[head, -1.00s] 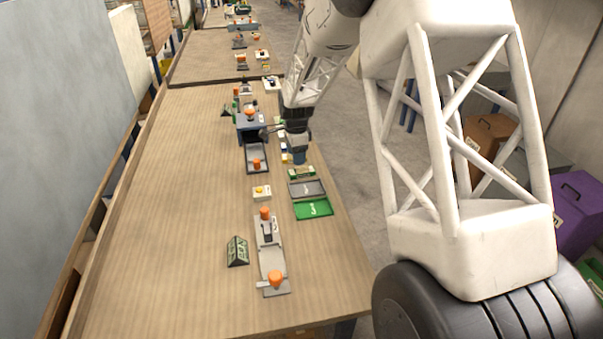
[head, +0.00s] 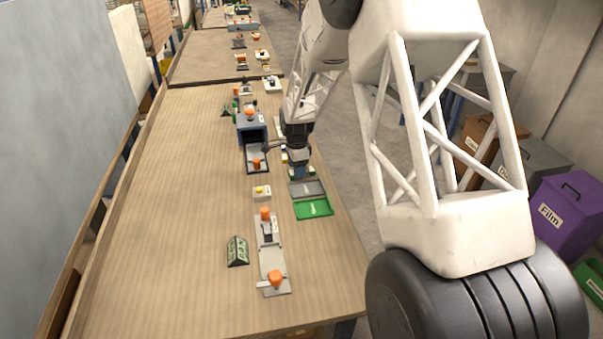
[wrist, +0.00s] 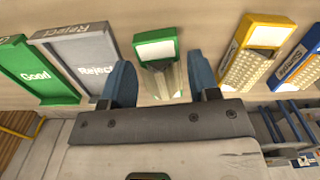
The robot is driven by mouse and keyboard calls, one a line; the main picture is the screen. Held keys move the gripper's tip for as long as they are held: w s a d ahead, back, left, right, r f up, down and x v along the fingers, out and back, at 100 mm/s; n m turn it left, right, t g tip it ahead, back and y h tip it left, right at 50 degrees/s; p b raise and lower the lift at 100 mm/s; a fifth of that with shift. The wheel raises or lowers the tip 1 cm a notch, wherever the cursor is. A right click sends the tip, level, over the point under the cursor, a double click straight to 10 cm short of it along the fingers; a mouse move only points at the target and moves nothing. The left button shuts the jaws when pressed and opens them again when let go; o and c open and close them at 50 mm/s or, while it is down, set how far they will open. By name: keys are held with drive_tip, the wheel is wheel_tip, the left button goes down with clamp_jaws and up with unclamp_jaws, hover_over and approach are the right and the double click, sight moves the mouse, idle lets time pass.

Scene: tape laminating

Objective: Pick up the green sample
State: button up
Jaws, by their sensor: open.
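The green sample (wrist: 155,46) shows in the wrist view as a green piece with a white label, at the top middle. A clear or pale part extends below its label. My gripper (wrist: 160,75) is open, with one blue finger on each side of the sample's lower part. I see no clear contact between fingers and sample. In the head view my gripper (head: 301,170) points down at the row of samples behind the grey tray, and it hides most of the green sample.
The green Good tray (wrist: 38,68) and the grey Reject tray (wrist: 85,58) lie left of the sample in the wrist view. A yellow holder (wrist: 262,38) and a blue holder (wrist: 308,65) stand to its right. An orange-knobbed device (head: 271,262) stands nearer on the table.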

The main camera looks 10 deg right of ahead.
drive_tip(key=shift+f, duration=0.55)
drive_tip(key=shift+c, duration=0.4)
drive_tip(key=c, duration=0.6)
drive_tip(key=shift+r, duration=0.1)
drive_tip(key=shift+r, duration=0.9)
drive_tip(key=shift+s+r, duration=0.3)
drive_tip(key=shift+r, duration=0.5)
drive_tip(key=s, duration=0.5)
drive_tip(key=s+r, duration=0.1)
drive_tip(key=s, duration=0.9)
drive_tip(key=shift+s+d+r, duration=0.15)
drive_tip(key=shift+s+r, duration=0.05)
